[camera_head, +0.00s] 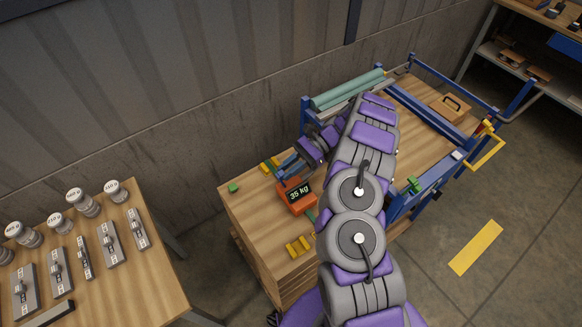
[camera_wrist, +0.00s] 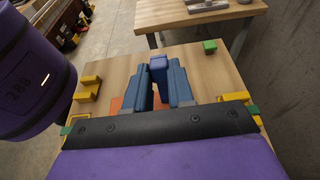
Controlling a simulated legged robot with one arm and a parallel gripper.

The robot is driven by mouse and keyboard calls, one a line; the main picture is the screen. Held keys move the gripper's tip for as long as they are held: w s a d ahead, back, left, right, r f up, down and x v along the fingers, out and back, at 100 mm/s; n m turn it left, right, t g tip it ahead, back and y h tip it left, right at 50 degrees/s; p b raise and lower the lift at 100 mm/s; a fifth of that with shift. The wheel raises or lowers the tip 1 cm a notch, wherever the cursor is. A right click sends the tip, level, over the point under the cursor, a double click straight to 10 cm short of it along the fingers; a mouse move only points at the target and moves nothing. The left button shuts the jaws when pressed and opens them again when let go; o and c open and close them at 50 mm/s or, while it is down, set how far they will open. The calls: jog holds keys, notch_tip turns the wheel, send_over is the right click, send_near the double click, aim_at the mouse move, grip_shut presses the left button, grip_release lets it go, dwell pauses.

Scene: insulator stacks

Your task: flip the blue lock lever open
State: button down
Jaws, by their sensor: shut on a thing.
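The blue lock lever (camera_wrist: 158,70) shows in the wrist view as a short blue block standing between the two dark blue fingers of my gripper (camera_wrist: 160,77). The fingers are shut on it, one on each side. Its lower end is hidden by the fingers and the wrist. In the head view my gripper (camera_head: 287,166) is over the wooden bench, just behind an orange box (camera_head: 297,197) with a "35 kg" display. I cannot make out the lever apart from the fingers there.
Yellow blocks (camera_head: 299,246) and a green block (camera_head: 234,187) lie on the wooden bench (camera_head: 257,220). A blue frame (camera_head: 432,200) stands at right. Another table (camera_head: 130,270) with insulators and metal plates is at left, with a floor gap between.

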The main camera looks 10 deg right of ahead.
jog(key=shift+f, duration=0.15)
dwell(0.3)
jog(key=c, duration=1.4)
grip_release()
jog(key=o, duration=0.4)
jog(key=shift+a, duration=0.15)
jog(key=shift+o, duration=0.2)
jog(key=p+v, duration=0.1)
jog(key=v, duration=0.2)
jog(key=shift+d, duration=0.25)
jog(key=p+v, duration=0.4)
jog(key=p, duration=0.2)
jog(key=shift+w+d+f+p, duration=0.1)
jog(key=shift+w+p, duration=0.05)
jog(key=shift+p, duration=0.25)
